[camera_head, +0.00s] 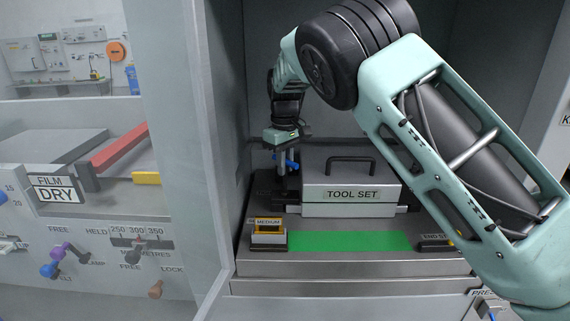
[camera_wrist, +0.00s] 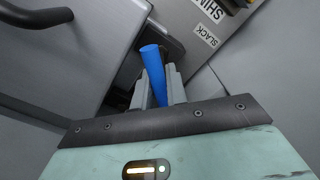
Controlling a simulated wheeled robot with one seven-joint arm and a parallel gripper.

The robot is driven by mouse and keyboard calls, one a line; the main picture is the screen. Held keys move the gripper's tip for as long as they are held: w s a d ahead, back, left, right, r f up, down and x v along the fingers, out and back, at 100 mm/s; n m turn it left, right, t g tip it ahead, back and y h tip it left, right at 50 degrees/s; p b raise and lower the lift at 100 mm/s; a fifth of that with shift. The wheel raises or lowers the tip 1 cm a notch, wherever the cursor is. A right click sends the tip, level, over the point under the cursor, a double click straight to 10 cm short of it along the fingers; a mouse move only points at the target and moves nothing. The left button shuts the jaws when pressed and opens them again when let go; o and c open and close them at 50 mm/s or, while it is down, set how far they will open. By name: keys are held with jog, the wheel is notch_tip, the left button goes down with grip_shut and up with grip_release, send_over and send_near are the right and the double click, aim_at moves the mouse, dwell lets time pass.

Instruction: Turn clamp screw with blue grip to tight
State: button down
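The clamp screw's blue grip (camera_wrist: 153,72) is a slanted blue rod in the wrist view. It lies between the two fingers of my gripper (camera_wrist: 158,88), which appear to touch it on both sides. In the head view the blue grip (camera_head: 292,164) shows beside the fingers of my gripper (camera_head: 283,162), which point down at the left of the TOOL SET box. A SLACK label (camera_wrist: 205,35) is just right of the grip in the wrist view. The screw's shaft and any tight label are hidden.
The grey TOOL SET box (camera_head: 351,190) with a dark handle stands right of my gripper. A green strip (camera_head: 350,242) and a small MEDIUM block (camera_head: 268,232) lie in front. The cabinet's left wall (camera_head: 225,130) is close to my wrist. A glass panel (camera_head: 175,150) stands farther left.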

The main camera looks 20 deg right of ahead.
jog(key=shift+r+m+p, duration=0.25)
jog(key=shift+m+p, duration=0.35)
jog(key=shift+p, duration=0.3)
jog(key=shift+f+m+p, duration=0.2)
jog(key=shift+m+p, duration=0.2)
jog(key=shift+m, duration=0.3)
jog(key=c, duration=1.3)
grip_release()
jog(key=shift+c, duration=0.2)
jog(key=shift+r, duration=0.1)
notch_tip(320, 180, up, 17)
